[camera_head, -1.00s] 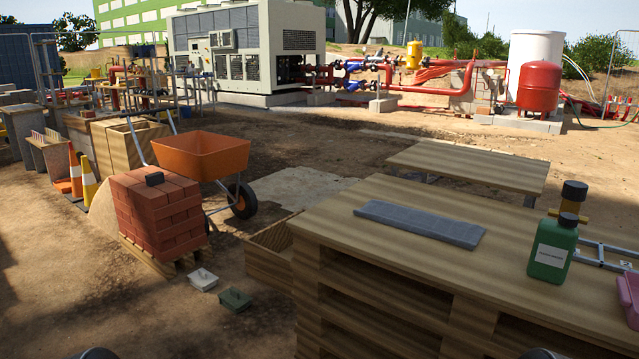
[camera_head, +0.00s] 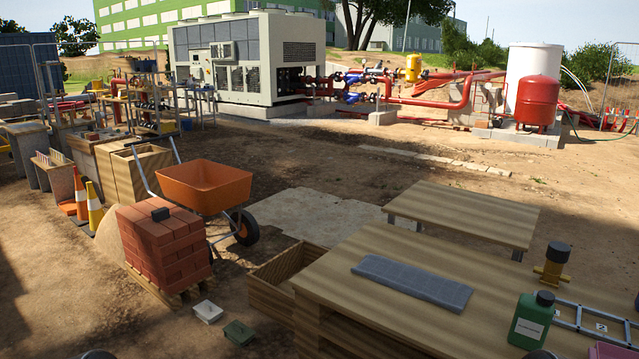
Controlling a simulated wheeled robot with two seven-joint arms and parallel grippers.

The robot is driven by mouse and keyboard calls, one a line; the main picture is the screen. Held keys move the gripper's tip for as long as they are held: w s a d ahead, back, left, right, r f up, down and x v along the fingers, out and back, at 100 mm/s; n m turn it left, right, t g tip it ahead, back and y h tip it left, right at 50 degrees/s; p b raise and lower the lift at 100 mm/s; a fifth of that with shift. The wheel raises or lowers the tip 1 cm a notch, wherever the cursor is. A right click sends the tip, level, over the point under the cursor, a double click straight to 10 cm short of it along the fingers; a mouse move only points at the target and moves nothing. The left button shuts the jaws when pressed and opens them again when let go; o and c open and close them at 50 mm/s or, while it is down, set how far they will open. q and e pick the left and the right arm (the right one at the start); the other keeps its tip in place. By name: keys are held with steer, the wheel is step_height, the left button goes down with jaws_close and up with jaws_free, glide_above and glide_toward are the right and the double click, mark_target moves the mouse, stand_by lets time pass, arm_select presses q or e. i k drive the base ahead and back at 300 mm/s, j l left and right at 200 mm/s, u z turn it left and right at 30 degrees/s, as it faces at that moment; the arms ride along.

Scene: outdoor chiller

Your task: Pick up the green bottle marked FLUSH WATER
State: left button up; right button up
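The green bottle (camera_head: 531,322) has a black cap and a white label, too small to read for certain. It stands upright on the near right part of the wooden pallet table (camera_head: 400,240), close to its front side. At the bottom edge, a dark rounded part (camera_head: 97,354) shows at the left and another (camera_head: 540,354) just below the bottle. They look like parts of my own arms. No gripper fingers can be made out in this view.
A grey folded cloth (camera_head: 412,283) lies left of the bottle. A brass fitting with a black top (camera_head: 552,264), a metal frame (camera_head: 595,322) and a pink item (camera_head: 610,351) are near the bottle. A brick stack (camera_head: 165,250) and an orange wheelbarrow (camera_head: 204,186) stand left.

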mark_target(531, 322)
steer(key=z, duration=1.25)
steer(key=i+j, duration=0.2)
steer(key=i, duration=0.2)
steer(key=i+j, duration=0.2)
steer(key=i, duration=0.2)
steer(key=i+j+z, duration=0.1)
steer(key=z, duration=0.2)
steer(key=i+z, duration=0.1)
steer(key=z, duration=0.85)
